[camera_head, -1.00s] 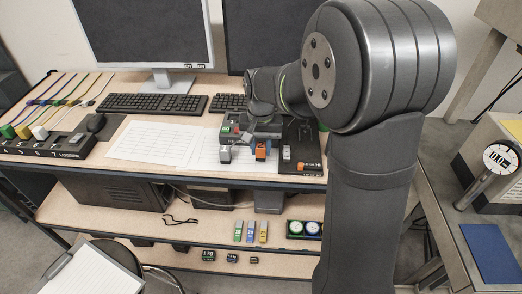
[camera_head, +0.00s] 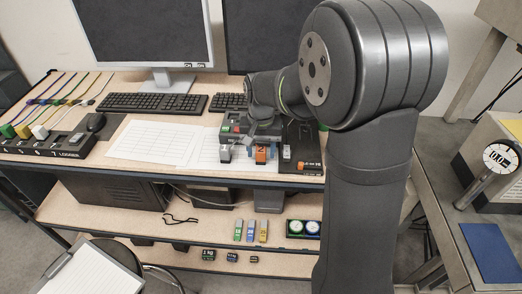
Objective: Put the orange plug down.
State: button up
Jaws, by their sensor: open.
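The orange plug (camera_head: 260,156) is at the front of the desk, on or just above the white paper sheet near the edge. My gripper (camera_head: 261,150) is open around it, with small blue parts, apparently its fingertips, at the plug's left and right sides. A narrow gap or light contact at the plug cannot be told apart at this size. My gripper's body and wrist hide what lies behind the plug.
Grey plugs stand left (camera_head: 225,154) and right (camera_head: 287,153) of the orange one. A dark panel (camera_head: 302,163) lies to the right. Keyboards (camera_head: 150,103) and a monitor (camera_head: 140,35) are behind. White paper (camera_head: 155,143) lies flat and clear to the left.

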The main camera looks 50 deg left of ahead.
aim_at(261, 149)
notch_tip(261, 149, up, 12)
jog(key=shift+f, duration=0.15)
dwell(0.4)
notch_tip(261, 149, down, 13)
jog(key=shift+r, duration=2.45)
